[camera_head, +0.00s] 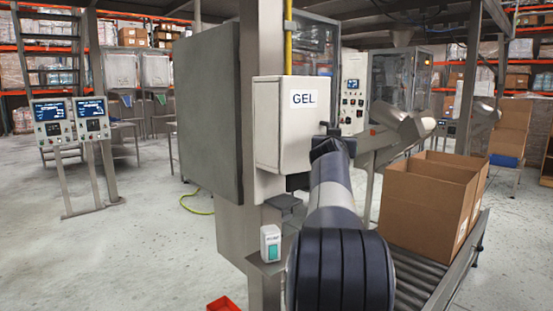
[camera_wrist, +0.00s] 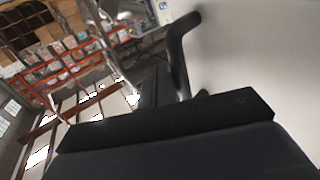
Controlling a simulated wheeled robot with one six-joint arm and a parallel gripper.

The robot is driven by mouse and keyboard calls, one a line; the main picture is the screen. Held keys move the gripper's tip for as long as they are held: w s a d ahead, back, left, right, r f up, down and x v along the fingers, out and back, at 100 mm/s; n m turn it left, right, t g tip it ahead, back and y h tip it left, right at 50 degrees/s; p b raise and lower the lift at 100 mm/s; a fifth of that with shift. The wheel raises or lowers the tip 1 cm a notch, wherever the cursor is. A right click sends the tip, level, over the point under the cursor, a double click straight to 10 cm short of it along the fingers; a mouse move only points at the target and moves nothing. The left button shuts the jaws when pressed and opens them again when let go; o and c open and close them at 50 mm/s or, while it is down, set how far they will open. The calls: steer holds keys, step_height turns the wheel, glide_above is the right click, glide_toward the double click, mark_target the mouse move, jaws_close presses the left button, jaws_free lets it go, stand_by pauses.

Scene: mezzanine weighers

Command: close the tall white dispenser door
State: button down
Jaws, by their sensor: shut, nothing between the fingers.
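The tall white dispenser (camera_head: 283,140) with a "GEL" label hangs on the grey column. Its labelled white face is toward me; I cannot tell how far its door stands open. My gripper (camera_head: 328,142) is at the lower right edge of the dispenser, mostly hidden behind my own arm. In the wrist view, my dark gripper (camera_wrist: 153,90) is shut and empty. A curved black handle (camera_wrist: 180,50) stands beside it, in front of a plain pale surface (camera_wrist: 260,60), seemingly the dispenser's door. I cannot tell whether the gripper touches either one.
A small white dispenser with a green window (camera_head: 270,245) sits low on the column. Open cardboard boxes (camera_head: 425,205) stand on a roller conveyor (camera_head: 415,275) at the right. A grey cabinet (camera_head: 207,115) is left of the column. Open floor (camera_head: 120,250) lies further left.

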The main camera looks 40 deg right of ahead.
steer(key=shift+w+d, duration=0.35)
steer(key=shift+w, duration=0.45)
stand_by(0.5)
